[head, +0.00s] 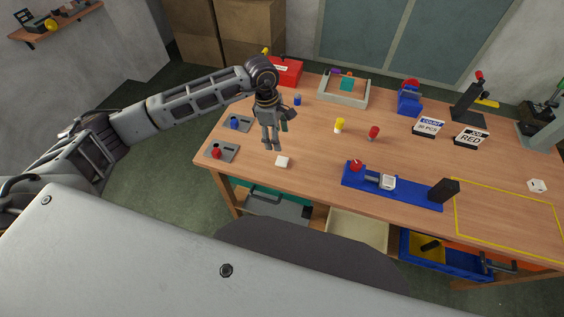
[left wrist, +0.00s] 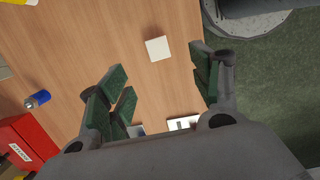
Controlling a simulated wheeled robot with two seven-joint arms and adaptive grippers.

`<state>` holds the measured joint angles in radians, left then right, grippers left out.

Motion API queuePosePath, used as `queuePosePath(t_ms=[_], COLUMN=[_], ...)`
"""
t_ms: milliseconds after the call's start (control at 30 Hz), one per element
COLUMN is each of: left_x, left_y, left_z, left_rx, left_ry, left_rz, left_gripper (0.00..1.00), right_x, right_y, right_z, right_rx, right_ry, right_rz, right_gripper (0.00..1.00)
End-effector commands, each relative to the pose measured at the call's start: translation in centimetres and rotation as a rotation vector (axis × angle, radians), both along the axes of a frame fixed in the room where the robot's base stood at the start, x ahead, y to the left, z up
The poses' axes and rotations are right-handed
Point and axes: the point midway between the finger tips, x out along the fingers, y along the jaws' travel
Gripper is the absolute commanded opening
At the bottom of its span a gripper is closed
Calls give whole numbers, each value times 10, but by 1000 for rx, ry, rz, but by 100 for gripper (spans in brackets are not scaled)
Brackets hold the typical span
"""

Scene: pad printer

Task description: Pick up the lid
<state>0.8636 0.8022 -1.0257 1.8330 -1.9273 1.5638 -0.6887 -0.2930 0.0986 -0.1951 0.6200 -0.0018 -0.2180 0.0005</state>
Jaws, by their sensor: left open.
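A small white square piece, which looks like the lid (head: 283,161), lies flat on the wooden table near its front left edge. It also shows in the left wrist view (left wrist: 158,48), ahead of the fingertips and between their lines. My left gripper (head: 272,147) points down just behind and to the left of the lid, apart from it. Its green-padded fingers (left wrist: 160,82) are spread with nothing between them. A white, open-looking square part (head: 388,182) sits in the blue fixture (head: 410,197). My right gripper is not in view.
Two grey plates with a red knob (head: 216,153) and a blue knob (head: 234,123) lie left of the gripper. A yellow item (head: 339,125) and a red item (head: 374,132) stand mid-table. A marked white piece (head: 537,186) lies far right. The table around the lid is clear.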

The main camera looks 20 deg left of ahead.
Motion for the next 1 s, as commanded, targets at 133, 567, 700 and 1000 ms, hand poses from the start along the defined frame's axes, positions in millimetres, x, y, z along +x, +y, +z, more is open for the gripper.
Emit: queuePosePath(t_ms=[133,567,700,1000], left_x=[0,0,0,0], left_y=[2,0,-2,-8], left_z=[0,-12,-28,-67], left_rx=[9,7,6,5], left_ry=[0,1,3,2], left_rz=[-1,0,0,0], left_gripper=[64,64,64,64], right_x=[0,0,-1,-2], right_y=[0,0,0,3], right_z=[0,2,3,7], right_rx=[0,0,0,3], right_ry=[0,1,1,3], right_rz=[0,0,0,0], right_gripper=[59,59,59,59])
